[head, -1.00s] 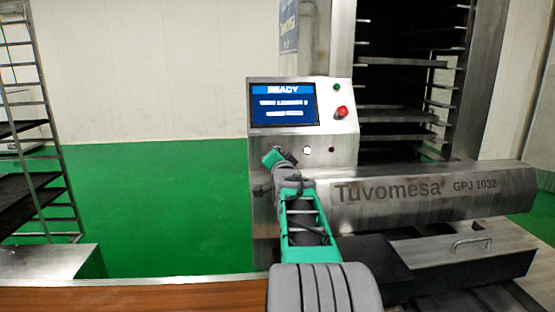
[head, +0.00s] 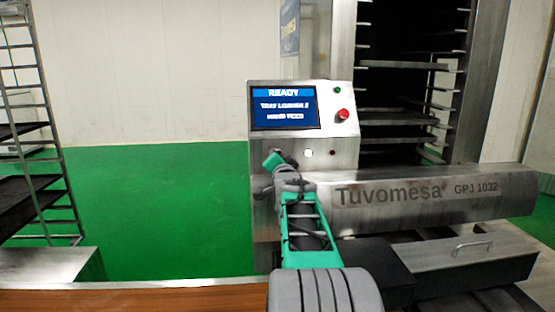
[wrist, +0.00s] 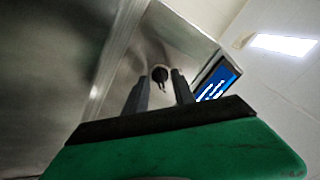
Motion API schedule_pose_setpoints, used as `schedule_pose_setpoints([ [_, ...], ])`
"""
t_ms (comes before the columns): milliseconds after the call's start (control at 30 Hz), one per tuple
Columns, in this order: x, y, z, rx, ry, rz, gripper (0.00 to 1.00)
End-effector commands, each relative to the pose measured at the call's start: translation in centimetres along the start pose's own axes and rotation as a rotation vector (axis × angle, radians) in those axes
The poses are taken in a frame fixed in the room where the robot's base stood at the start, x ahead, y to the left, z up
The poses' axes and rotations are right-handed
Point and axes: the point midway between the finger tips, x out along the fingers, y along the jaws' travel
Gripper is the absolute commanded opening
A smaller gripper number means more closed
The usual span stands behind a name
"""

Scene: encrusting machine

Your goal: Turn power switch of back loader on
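The back loader is a steel machine with an upright control panel (head: 264,142). In the wrist view a dark rotary switch (wrist: 160,74) on a pale backing sits on the steel face. My gripper (wrist: 160,77) is open, with its two dark fingers spread and the switch showing between their tips. I cannot tell whether the fingertips touch it. In the head view my gripper (head: 290,157) is at the lower part of the panel, partly hidden by my arm. A small round white spot (head: 308,153) shows just right of it.
The panel has a lit "READY" screen (head: 284,106), a green button (head: 337,90) and a red button (head: 343,115). A steel housing marked Tuvomesa (head: 430,197) extends right. A tray rack (head: 35,140) stands at the left. A brown-topped surface (head: 130,300) runs along the front.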

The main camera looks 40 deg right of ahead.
Motion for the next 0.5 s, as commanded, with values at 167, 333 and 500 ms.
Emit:
schedule_pose_setpoints([
  [167,-2.9,-0.1,-0.1,0.000,0.003,-0.003,0.31],
  [333,-6.1,-0.1,0.0,0.000,0.002,-0.002,0.31],
  [500,-7.5,-0.1,0.1,0.000,0.000,-0.002,0.31],
])
